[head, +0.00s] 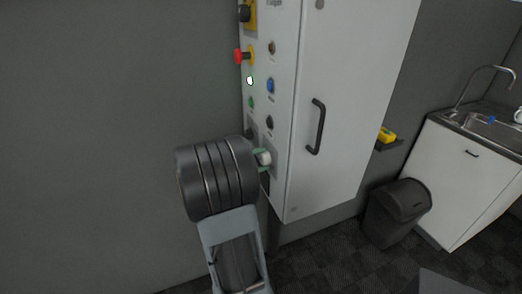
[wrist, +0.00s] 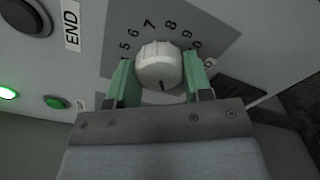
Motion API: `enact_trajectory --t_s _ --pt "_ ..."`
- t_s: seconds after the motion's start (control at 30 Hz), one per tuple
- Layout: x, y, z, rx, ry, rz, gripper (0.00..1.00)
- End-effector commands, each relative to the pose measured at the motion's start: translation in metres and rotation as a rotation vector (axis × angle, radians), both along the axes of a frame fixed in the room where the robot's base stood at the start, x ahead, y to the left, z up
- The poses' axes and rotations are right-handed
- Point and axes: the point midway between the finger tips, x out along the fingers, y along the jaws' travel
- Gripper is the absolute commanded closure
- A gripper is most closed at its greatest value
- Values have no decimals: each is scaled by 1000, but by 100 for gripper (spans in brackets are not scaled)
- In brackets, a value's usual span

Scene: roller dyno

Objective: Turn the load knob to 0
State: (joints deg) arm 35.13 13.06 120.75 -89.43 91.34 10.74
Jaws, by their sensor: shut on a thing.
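The load knob (wrist: 158,66) is white and ribbed, on a grey dial plate (wrist: 118,22) with printed numbers; 5, 6, 7, 8 and 9 read clearly around its far side. A dark mark shows on the knob's lower edge, towards my gripper; the numbers on that side are hidden. My gripper (wrist: 161,80) has a green finger on each side of the knob and is shut on it. In the head view, the knob (head: 264,157) shows pale beside my gripper, low on the white cabinet's narrow panel.
The white cabinet (head: 345,90) has a black door handle (head: 316,127) right of the knob. Above the knob are several buttons, including a red emergency button (head: 239,56). A bin (head: 397,212) stands right.

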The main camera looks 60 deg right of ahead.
Motion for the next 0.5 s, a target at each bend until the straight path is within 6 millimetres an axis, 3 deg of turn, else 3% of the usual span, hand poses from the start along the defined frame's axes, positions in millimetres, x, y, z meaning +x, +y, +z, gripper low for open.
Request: enact_trajectory --t_s 0.5 --pt "2 0 2 111 152 5 78"
